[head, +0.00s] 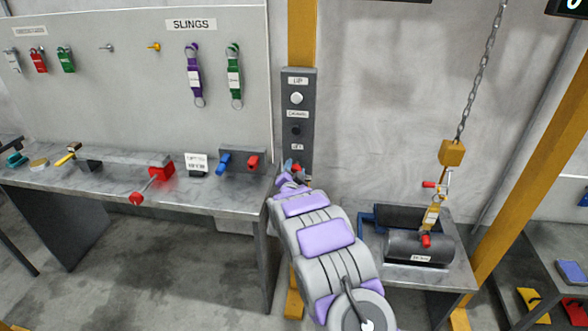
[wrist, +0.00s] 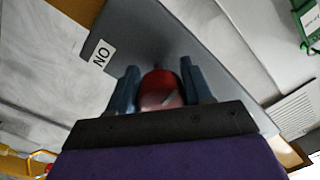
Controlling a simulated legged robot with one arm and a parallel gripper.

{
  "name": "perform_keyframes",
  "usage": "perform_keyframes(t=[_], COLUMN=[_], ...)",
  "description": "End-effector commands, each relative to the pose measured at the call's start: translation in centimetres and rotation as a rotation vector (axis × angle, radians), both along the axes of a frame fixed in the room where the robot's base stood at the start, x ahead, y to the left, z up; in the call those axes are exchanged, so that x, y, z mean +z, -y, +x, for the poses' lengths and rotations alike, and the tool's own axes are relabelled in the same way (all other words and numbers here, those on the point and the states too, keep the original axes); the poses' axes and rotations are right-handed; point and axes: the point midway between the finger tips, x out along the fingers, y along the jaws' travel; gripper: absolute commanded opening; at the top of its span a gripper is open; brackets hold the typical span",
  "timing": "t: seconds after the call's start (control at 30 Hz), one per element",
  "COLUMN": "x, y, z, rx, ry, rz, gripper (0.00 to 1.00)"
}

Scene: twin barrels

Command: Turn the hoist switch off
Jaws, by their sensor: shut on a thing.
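The grey hoist control panel (head: 304,118) is fixed to the yellow post, with small labels and round buttons. My gripper (head: 294,173) is at the panel's lower end and covers that part. In the wrist view, my gripper's blue fingers (wrist: 160,78) are shut on the red switch handle (wrist: 158,88), one finger on each side. A white label (wrist: 102,56), appearing upside down and reading ON, is on the grey panel beside them. How far the switch is turned cannot be told.
A bench (head: 95,180) with tools stands at left under a slings board (head: 150,75). At right, a chain hoist (head: 453,152) hangs over a dark cylinder (head: 420,247) on a small table (head: 450,275). The floor at lower left is clear.

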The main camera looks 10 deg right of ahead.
Motion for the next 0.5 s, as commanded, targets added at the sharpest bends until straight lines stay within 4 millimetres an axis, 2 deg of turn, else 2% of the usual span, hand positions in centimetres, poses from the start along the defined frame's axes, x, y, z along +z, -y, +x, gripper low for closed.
perform_keyframes(t=[0.5], x=[0.24], y=[0.06], z=[-0.08], rx=[0.002], ry=[-0.140], rz=[-0.412], gripper=[0.19])
